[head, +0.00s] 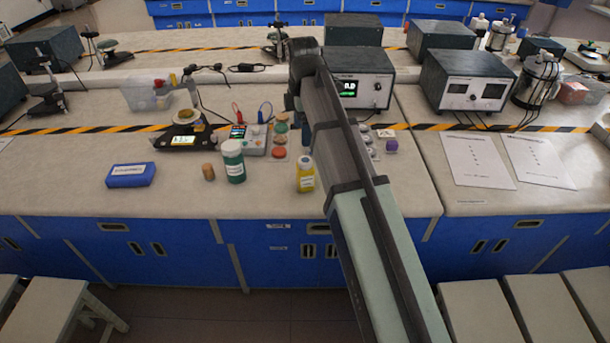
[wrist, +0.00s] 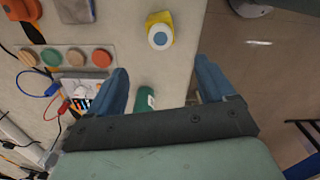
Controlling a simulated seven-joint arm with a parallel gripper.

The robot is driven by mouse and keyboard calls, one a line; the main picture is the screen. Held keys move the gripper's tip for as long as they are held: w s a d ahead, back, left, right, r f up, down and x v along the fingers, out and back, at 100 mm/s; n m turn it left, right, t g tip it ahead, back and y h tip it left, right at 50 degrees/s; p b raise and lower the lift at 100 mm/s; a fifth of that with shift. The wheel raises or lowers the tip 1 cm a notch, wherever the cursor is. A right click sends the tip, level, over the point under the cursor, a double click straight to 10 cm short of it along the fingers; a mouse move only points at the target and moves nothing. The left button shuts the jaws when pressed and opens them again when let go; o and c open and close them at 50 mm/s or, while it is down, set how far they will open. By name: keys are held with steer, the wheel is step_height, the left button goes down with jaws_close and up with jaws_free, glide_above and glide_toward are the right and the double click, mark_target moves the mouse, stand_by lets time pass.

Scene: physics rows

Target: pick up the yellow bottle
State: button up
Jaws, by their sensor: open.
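The yellow bottle (head: 306,174) stands upright near the front edge of the bench, just left of my arm in the head view. It has a white label and a pale cap. In the wrist view the yellow bottle (wrist: 153,20) is seen from above at the top, beyond the fingertips and roughly in line with the gap. My gripper (wrist: 161,66) is open, its two blue fingers wide apart and touching nothing visible. In the head view my arm largely hides the gripper.
A green bottle (head: 233,161) stands left of the yellow one; part of it shows low between the fingers in the wrist view (wrist: 147,97). A cork (head: 209,172) and a blue box (head: 131,175) lie further left. Colored discs (wrist: 77,57) sit behind. The bench's front edge is close.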

mark_target(303, 160)
step_height(303, 160, down, 11)
steer(key=shift+r, duration=0.1)
steer(key=shift+d+f, duration=0.15)
steer(key=shift+f, duration=1.2)
steer(key=shift+d+f, duration=0.15)
steer(key=shift+f, duration=1.15)
steer(key=shift+c, duration=0.2)
steer(key=c, duration=1.1)
steer(key=shift+r, duration=0.1)
steer(key=shift+c, duration=0.2)
